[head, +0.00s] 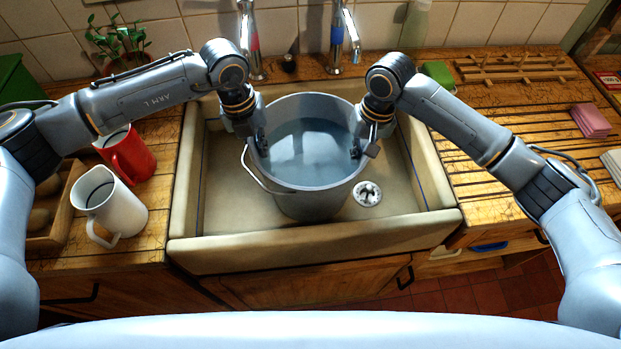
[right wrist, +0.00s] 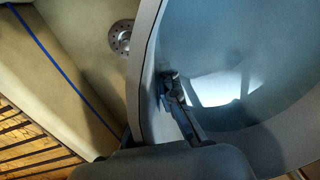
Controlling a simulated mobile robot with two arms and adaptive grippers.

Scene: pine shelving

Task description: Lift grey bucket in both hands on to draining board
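The grey bucket (head: 310,205) stands upright in the pale sink (head: 300,250), with bluish water inside. Its wire handle hangs down at the front left. My left gripper (head: 257,143) is at the left rim, with a dark fingertip showing inside; it looks closed on the rim, its outer finger partly hidden. My right gripper (head: 364,151) straddles the right rim, one finger inside and one outside. In the right wrist view a finger lies along the bucket's inner wall (right wrist: 147,75). The grooved wooden draining board (head: 480,150) is right of the sink. Whether the base touches the sink is unclear.
Two taps (head: 338,50) (head: 250,45) rise behind the bucket. A green sponge (head: 438,74), a wooden rack (head: 515,68) and pink sponges (head: 590,121) sit on the draining board; its middle is clear. A white jug (head: 115,208) and red mug (head: 128,155) stand left.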

